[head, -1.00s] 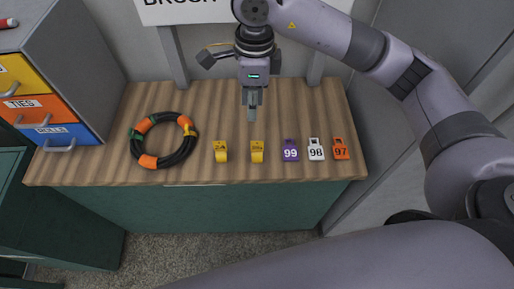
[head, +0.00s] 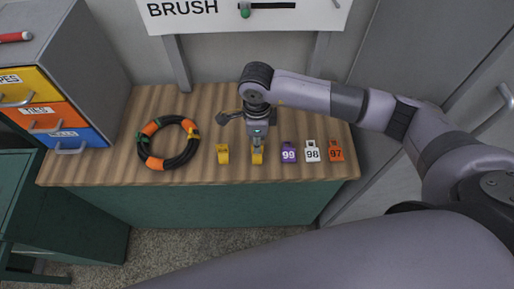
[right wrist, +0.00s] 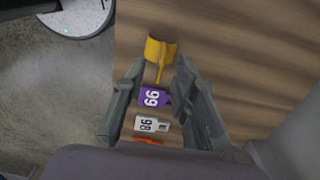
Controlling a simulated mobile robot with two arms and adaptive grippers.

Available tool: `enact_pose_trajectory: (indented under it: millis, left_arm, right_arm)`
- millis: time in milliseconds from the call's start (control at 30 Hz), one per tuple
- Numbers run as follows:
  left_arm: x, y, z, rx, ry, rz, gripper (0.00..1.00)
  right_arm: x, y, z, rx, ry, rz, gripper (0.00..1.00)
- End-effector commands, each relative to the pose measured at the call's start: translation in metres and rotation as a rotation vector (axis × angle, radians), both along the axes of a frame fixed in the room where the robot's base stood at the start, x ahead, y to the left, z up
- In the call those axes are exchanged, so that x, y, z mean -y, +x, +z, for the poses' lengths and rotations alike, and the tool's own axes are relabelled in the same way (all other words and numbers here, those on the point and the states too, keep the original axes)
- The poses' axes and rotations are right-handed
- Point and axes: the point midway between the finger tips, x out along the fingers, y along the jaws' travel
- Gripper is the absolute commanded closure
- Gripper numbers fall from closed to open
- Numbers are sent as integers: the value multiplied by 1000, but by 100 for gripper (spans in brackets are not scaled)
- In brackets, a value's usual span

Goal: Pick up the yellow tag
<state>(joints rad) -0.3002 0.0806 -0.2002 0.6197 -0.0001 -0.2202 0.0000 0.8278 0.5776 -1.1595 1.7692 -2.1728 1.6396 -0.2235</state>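Two small yellow tags stand on the wooden bench top in the head view, a left one (head: 222,154) and a right one (head: 257,158). My right gripper (head: 257,145) points down over the right one and partly hides it. In the right wrist view this yellow tag (right wrist: 161,50) shows a curved body with a thin part, at the fingertips' end. My right gripper (right wrist: 160,72) is open there, its fingers well apart. I cannot tell whether a finger touches the tag. My left gripper is in neither view.
A purple 99 tag (head: 289,153), a white 98 tag (head: 312,152) and an orange 97 tag (head: 336,151) stand close by on the right. A coiled black hose (head: 168,142) lies left. A drawer cabinet (head: 75,60) stands at the bench's left end.

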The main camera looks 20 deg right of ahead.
Motion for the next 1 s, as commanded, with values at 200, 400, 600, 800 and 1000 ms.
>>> enact_pose_trajectory:
  millis: [200,400,600,800,1000]
  left_arm:
    - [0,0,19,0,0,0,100]
    - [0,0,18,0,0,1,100]
    - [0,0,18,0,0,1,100]
    - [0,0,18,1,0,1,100]
    - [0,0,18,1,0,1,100]
  right_arm:
    - [1,1,-27,-3,0,-1,73]
    - [1,1,-33,0,1,0,73]
    - [1,1,-33,-1,1,0,81]
    - [1,2,-32,0,1,0,94]
    - [1,2,-32,0,0,0,100]
